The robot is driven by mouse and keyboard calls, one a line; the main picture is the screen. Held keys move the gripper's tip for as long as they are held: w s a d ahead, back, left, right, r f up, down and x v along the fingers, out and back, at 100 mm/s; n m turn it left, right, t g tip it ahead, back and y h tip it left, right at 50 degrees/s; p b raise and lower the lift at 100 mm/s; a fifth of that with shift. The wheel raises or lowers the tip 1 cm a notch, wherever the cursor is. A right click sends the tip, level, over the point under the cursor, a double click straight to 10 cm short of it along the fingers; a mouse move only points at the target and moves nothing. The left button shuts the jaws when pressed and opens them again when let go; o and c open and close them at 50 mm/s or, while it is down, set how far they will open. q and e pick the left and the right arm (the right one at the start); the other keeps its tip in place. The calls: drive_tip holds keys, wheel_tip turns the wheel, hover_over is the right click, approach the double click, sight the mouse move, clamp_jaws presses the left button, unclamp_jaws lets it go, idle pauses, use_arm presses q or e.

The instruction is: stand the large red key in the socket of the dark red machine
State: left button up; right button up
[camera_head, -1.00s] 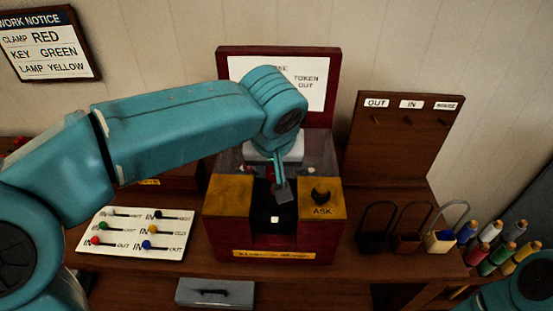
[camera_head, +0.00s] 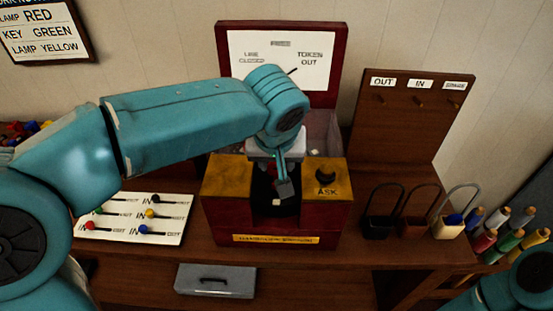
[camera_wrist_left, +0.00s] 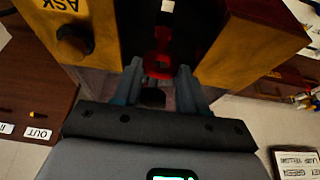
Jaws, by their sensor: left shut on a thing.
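The dark red machine (camera_head: 226,214) stands on the bench in the middle of the head view, with yellow tops on both sides of a dark central recess. My left gripper (camera_head: 284,187) reaches down into this recess, near a small white square. In the left wrist view, the fingers of my left gripper (camera_wrist_left: 158,82) are closed on the red key (camera_wrist_left: 161,63), whose red looped part shows between and beyond the fingertips. The socket is not clearly seen, and I cannot tell whether the key touches it. My right gripper is out of view.
A black knob (camera_head: 325,176) marked ASK sits on the machine's right top. A white panel of coloured levers (camera_head: 130,218) lies to the left. Padlock-like pieces (camera_head: 412,225) and coloured spools (camera_head: 500,235) stand to the right. A wooden board (camera_head: 410,130) rises behind.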

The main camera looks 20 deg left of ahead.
use_arm(q)
drive_tip(key=shift+w+a+f, duration=0.1)
drive_tip(key=shift+w, duration=0.2)
drive_tip(key=shift+s, duration=0.2)
drive_tip(key=shift+w+f+b, duration=0.15)
drive_tip(key=shift+f+b, duration=0.45)
drive_tip(key=shift+b, duration=0.05)
drive_tip(key=shift+f+b, duration=0.35)
drive_tip(key=shift+f, duration=0.1)
drive_tip(key=o, duration=1.2)
drive_tip(key=shift+r, duration=0.15)
